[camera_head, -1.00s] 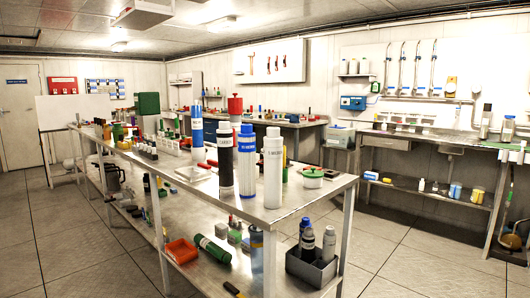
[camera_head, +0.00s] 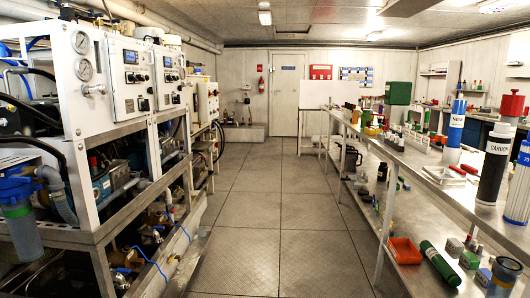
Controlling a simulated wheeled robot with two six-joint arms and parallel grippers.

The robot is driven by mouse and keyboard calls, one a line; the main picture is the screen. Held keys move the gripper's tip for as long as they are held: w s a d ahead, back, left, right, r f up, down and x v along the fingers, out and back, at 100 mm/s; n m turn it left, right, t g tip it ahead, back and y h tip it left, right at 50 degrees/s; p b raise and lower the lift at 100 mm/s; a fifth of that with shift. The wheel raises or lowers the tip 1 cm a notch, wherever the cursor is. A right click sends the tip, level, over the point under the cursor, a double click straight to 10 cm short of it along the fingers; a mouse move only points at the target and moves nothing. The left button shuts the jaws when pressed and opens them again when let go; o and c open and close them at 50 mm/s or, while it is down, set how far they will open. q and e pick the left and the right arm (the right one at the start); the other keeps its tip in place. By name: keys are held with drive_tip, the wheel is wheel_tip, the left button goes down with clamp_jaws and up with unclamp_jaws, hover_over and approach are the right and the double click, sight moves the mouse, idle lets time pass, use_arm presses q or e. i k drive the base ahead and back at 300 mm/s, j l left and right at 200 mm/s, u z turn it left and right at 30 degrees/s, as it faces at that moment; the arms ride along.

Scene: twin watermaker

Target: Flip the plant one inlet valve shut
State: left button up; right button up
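Two watermaker units stand in a white frame along the left side. The nearer unit has a white control panel (camera_head: 128,75) with a gauge panel (camera_head: 84,68) beside it. The second unit's panel (camera_head: 172,72) stands behind it. Small blue valve handles (camera_head: 122,270) show low among the pipes at the foot of the frame. I cannot tell which one is the plant one inlet valve, or whether it is open or shut. A blue-capped filter housing (camera_head: 20,215) is at the near left edge. Neither of my grippers is in view.
A tiled aisle (camera_head: 270,200) runs clear between the units and a steel workbench (camera_head: 420,180) on the right. The bench holds upright filter cartridges, including a dark one marked carbon (camera_head: 493,165). An orange tray (camera_head: 404,251) is on its lower shelf. A door (camera_head: 286,90) is at the far end.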

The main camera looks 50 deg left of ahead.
sight(15, 178)
drive_tip(key=u, duration=3)
